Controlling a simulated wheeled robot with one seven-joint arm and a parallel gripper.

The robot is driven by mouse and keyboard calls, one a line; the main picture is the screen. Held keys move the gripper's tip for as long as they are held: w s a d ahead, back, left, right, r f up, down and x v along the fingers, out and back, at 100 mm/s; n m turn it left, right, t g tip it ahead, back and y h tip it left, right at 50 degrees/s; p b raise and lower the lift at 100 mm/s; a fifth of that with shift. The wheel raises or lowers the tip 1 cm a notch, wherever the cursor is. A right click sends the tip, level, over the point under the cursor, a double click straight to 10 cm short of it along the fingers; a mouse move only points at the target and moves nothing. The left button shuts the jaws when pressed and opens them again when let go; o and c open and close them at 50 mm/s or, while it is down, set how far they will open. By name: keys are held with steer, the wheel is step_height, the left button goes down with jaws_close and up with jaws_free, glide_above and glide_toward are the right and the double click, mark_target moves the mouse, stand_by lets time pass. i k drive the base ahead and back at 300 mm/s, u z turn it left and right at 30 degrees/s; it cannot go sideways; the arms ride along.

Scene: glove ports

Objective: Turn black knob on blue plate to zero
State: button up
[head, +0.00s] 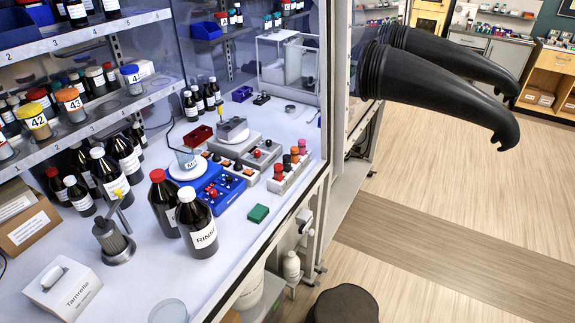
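The blue plate (207,208), a low blue unit with a round white top, sits on the white bench inside the glass-walled enclosure, near the middle of the head view. Its front panel carries several small red and dark knobs. They are too small to tell which is the black knob or where any pointer stands. A beaker stands on its white top. My gripper is not in view.
A RINSE bottle (196,222) and another dark bottle (163,204) stand just left of the blue plate. Grey units are behind it. A green block (258,213) lies at its right front. Black gloves (440,62) stick out of the enclosure. Open floor lies at right.

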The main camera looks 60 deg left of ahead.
mark_target(229, 178)
steer(key=k, duration=0.75)
steer(key=u, duration=1.55)
steer(key=i, duration=1)
steer(key=z, duration=0.05)
